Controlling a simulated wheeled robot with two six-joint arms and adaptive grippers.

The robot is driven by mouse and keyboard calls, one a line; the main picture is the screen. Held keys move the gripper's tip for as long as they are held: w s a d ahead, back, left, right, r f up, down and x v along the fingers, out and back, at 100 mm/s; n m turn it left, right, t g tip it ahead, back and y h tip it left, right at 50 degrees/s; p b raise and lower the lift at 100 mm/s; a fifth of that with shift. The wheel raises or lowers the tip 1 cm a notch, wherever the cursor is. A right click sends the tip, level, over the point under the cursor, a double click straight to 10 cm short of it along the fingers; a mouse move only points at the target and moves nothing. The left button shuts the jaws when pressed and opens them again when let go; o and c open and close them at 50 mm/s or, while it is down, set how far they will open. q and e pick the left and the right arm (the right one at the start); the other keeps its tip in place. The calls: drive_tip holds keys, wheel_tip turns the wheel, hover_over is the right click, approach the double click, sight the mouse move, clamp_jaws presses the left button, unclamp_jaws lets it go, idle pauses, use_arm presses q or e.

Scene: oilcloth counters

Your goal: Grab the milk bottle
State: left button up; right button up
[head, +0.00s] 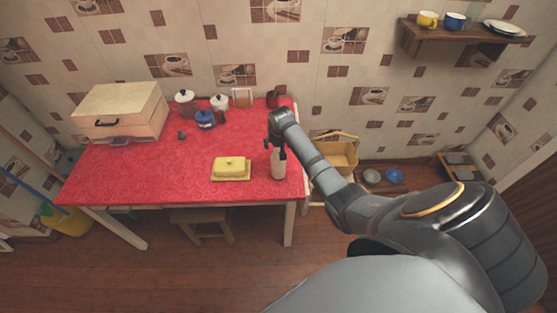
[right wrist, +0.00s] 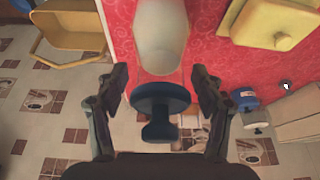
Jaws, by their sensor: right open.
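The milk bottle (head: 278,165) is pale and stands upright near the right end of the red table; its top is hidden behind my gripper in the head view. In the right wrist view its whitish body (right wrist: 160,38) shows just beyond the fingers. A dark blue round piece with a knob (right wrist: 160,108), perhaps its stopper, lies between the fingers in the picture. My right gripper (right wrist: 162,90) is open, with a finger on each side and gaps to the blue piece. In the head view the right gripper (head: 275,142) is at the bottle's top. My left gripper is not in view.
A yellow butter dish (head: 231,168) stands left of the bottle on the red table (head: 140,175). Canisters, a blue pot (head: 205,119) and a bread box (head: 118,112) stand farther back. A yellow basket (head: 338,156) is right of the table. The table's front left is clear.

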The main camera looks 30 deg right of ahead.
drive_tip(key=shift+w+d+f, duration=0.1)
drive_tip(key=shift+w+f, duration=0.1)
drive_tip(key=shift+f, duration=0.25)
drive_tip(key=shift+s+r, duration=0.1)
drive_tip(key=c, duration=0.3)
clamp_jaws()
